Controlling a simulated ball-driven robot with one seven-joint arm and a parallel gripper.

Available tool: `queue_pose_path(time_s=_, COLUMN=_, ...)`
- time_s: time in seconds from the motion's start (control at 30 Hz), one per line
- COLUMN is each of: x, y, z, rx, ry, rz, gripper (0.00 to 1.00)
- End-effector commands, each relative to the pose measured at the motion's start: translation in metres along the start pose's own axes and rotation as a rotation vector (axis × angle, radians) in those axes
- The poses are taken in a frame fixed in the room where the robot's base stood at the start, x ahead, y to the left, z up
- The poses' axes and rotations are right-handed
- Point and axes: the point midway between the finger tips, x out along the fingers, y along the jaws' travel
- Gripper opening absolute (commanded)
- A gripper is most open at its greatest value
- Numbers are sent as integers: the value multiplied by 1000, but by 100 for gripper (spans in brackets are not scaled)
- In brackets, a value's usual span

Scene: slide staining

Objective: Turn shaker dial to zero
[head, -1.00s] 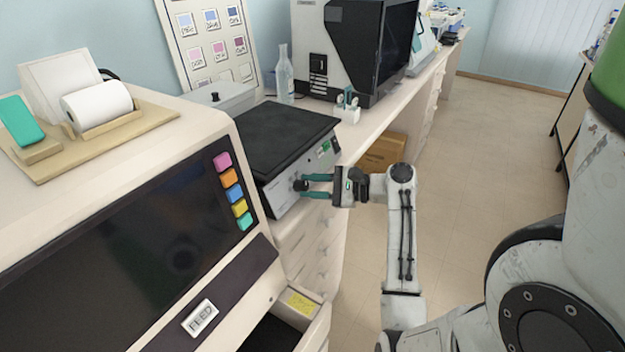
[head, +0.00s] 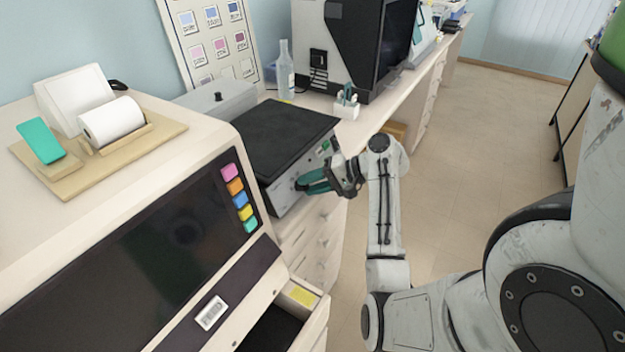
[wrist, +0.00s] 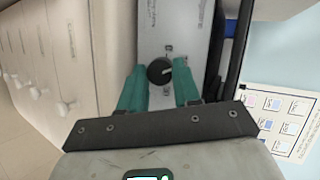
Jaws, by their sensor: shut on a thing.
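The shaker is a grey box with a black flat top (head: 285,135), standing on the bench in the head view. Its front panel carries a green switch and faces the aisle. In the wrist view the round black dial (wrist: 160,72) with a pale pointer mark sits on the light panel (wrist: 178,30). The pointer mark slants toward the right finger.
A large machine with a dark screen (head: 140,255) and coloured buttons stands close on the left, with an open drawer (head: 308,322) below. A clear bottle (head: 285,75), a small white holder (head: 346,108) and a big black-fronted device (head: 345,50) stand behind the shaker. The aisle floor is clear.

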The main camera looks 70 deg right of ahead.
Motion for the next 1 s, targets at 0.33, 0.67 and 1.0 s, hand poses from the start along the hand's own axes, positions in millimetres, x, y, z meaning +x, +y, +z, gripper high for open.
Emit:
queue_pose_path(time_s=0.33, x=1, y=-2, z=2, rx=-301, ry=7, rz=128, gripper=2)
queue_pose_path(time_s=0.67, x=2, y=-2, z=4, rx=-575, ry=19, rz=239, gripper=2)
queue_pose_path(time_s=1.0, x=2, y=-2, z=4, rx=-763, ry=28, rz=316, gripper=2)
